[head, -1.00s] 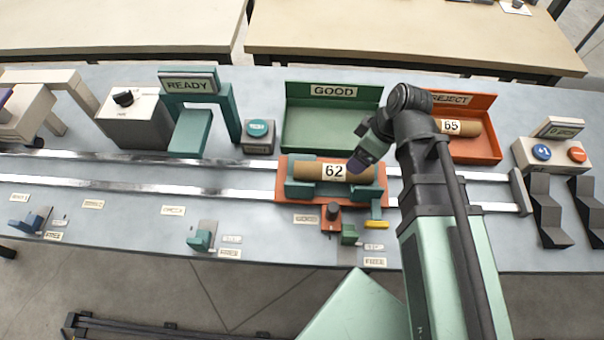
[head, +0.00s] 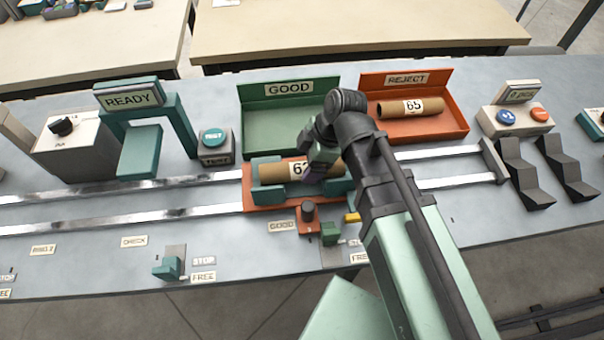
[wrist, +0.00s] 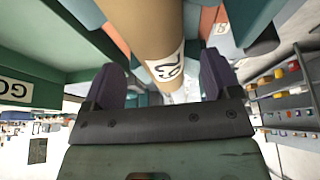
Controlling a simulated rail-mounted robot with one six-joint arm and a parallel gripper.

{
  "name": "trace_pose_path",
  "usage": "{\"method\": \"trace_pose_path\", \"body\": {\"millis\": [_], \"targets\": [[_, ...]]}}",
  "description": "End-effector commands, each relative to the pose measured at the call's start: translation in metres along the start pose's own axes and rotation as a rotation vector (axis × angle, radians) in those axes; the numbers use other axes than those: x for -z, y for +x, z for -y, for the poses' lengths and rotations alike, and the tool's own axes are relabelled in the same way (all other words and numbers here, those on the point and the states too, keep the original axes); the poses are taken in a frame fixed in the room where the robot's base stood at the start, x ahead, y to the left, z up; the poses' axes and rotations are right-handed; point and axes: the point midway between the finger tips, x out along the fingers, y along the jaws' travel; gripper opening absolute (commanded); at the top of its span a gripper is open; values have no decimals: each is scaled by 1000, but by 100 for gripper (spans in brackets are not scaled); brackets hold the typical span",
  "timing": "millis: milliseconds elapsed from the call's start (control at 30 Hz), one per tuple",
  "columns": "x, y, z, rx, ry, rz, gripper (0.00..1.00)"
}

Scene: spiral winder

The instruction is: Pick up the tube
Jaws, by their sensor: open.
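A brown cardboard tube (head: 272,172) with a white label, partly hidden, lies across the teal cradle (head: 341,187) of the orange carriage on the rails. My gripper (head: 312,172) is over the tube's label in the head view and hides part of it. In the wrist view the tube (wrist: 150,35) runs from the top edge down between the two purple fingers of my open gripper (wrist: 165,85). I cannot tell whether the fingers touch it. Another tube (head: 400,107), labelled 65, lies in the orange REJECT tray (head: 455,118).
The green GOOD tray (head: 255,125) behind the carriage is empty. A teal READY gate (head: 180,120) and a TEST button box (head: 214,145) stand to the left. Metal rails (head: 120,190) run along the table. A black stepped stand (head: 525,180) is at right.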

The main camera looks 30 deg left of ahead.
Motion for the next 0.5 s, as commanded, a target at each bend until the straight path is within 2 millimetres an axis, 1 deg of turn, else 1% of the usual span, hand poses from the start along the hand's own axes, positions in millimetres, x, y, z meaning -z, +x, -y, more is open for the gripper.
{"method": "trace_pose_path", "body": {"millis": [33,100,133,200,367,467,500], "targets": [[-5,21,1,0,-1,0,83],[-5,34,0,1,-2,0,83],[-5,37,0,1,-1,0,83],[-3,39,1,1,-1,0,83],[-2,35,1,0,0,0,83],[-2,35,1,0,0,0,69],[-2,35,1,0,0,0,63]]}}
